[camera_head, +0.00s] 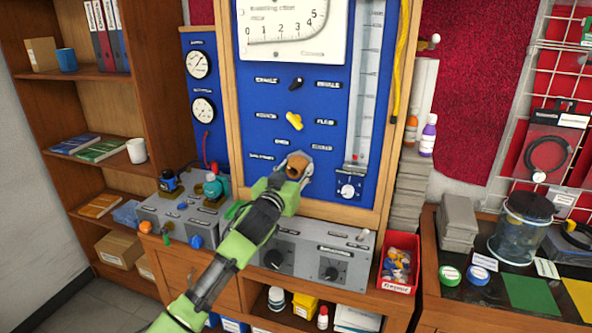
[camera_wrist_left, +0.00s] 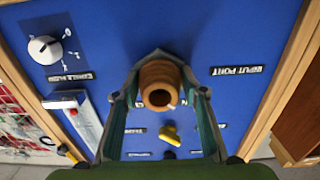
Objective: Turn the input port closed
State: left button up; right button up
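The input port is a round brown-orange fitting with a hole in its end. It sticks out of the lower part of the blue panel and shows in the head view (camera_head: 297,166) and in the wrist view (camera_wrist_left: 159,84). My left gripper (camera_head: 293,172) is at the port. In the wrist view its two fingers (camera_wrist_left: 162,88) stand apart, one on each side of the fitting, and I cannot see clear contact. A grey shape shows behind the fitting. The upside-down "INPUT PORT" label (camera_wrist_left: 237,70) is beside it. My right gripper is out of view.
A yellow lever (camera_head: 293,121) and a black lever (camera_head: 296,83) are above the port. A white dial (camera_head: 348,187) is to its right. A grey control box (camera_head: 318,262) stands below the panel. A red bin (camera_head: 399,268) stands to the right.

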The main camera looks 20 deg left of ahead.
pick_arm(q)
jog(key=shift+m, duration=0.4)
jog(key=m+p, duration=0.2)
jog(key=m, duration=0.1)
jog(key=shift+m, duration=0.4)
jog(key=m+p, duration=0.1)
jog(key=m, duration=0.3)
jog(key=shift+a+m+p, duration=0.1)
jog(key=shift+m+p, duration=0.2)
jog(key=m+p, duration=0.2)
jog(key=m, duration=0.4)
jog(key=shift+r, duration=0.1)
jog(key=shift+m+p, duration=0.45)
jog(key=shift+m, duration=0.85)
jog(key=o, duration=1.1)
